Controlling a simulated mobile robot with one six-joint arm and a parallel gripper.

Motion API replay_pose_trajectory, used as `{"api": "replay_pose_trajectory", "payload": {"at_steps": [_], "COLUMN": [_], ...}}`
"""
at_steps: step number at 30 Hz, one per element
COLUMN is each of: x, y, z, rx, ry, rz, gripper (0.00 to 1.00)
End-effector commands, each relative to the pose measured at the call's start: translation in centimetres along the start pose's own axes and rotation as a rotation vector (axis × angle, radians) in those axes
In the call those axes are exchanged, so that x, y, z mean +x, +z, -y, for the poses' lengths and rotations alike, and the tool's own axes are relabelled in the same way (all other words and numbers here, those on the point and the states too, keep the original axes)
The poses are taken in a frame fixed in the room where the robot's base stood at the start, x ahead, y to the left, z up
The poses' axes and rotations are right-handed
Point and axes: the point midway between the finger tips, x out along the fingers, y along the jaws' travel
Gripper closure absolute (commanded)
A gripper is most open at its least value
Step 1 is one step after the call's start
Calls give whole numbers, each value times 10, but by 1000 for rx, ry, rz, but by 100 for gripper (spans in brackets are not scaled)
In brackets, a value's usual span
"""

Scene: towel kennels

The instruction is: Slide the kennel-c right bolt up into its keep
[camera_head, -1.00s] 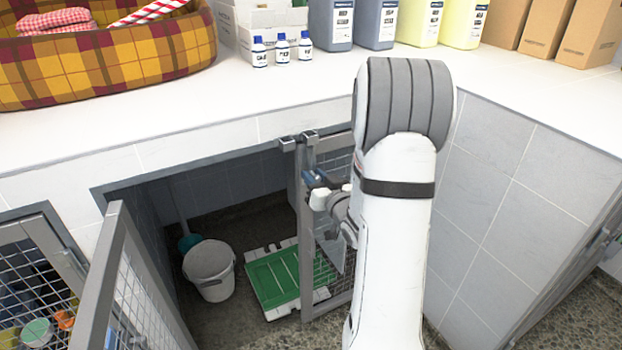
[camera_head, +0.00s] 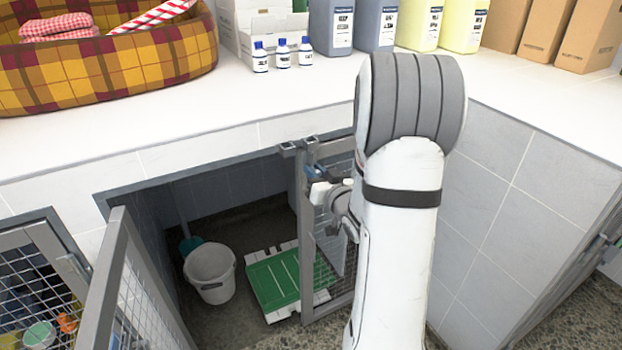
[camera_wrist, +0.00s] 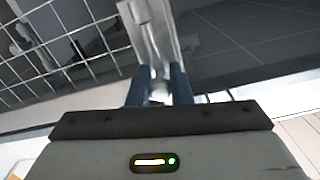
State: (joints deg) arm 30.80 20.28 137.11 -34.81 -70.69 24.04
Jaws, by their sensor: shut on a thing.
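The right mesh door (camera_head: 303,240) of the open kennel shows in the head view, left of my arm. The bolt is a small metal piece near the top of its frame; in the wrist view its knob (camera_wrist: 159,88) sits between my blue fingers. My gripper (camera_head: 316,172) is shut on the bolt, close to the top of the door; it also shows in the wrist view (camera_wrist: 158,80). A metal bracket (camera_head: 288,149) shows at the counter edge by the door top. Whether the bolt's tip is in a keep, I cannot tell.
The left mesh door (camera_head: 118,265) stands swung open. The counter (camera_head: 300,100) above bears a plaid bed (camera_head: 110,65), bottles and boxes.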

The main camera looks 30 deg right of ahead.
Motion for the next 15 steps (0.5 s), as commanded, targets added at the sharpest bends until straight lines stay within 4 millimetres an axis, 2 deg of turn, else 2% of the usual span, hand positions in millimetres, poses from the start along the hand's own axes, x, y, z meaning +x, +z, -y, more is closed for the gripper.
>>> {"api": "replay_pose_trajectory", "payload": {"at_steps": [1,6,7,15], "x": [1,2,2,1], "y": [-5,-5,-6,-4], "z": [1,1,1,0], "rx": [-3,-4,-4,-3], "ry": [-4,-5,-5,-4], "rz": [-12,-14,-15,-10], "gripper": [100,100,80,59]}}
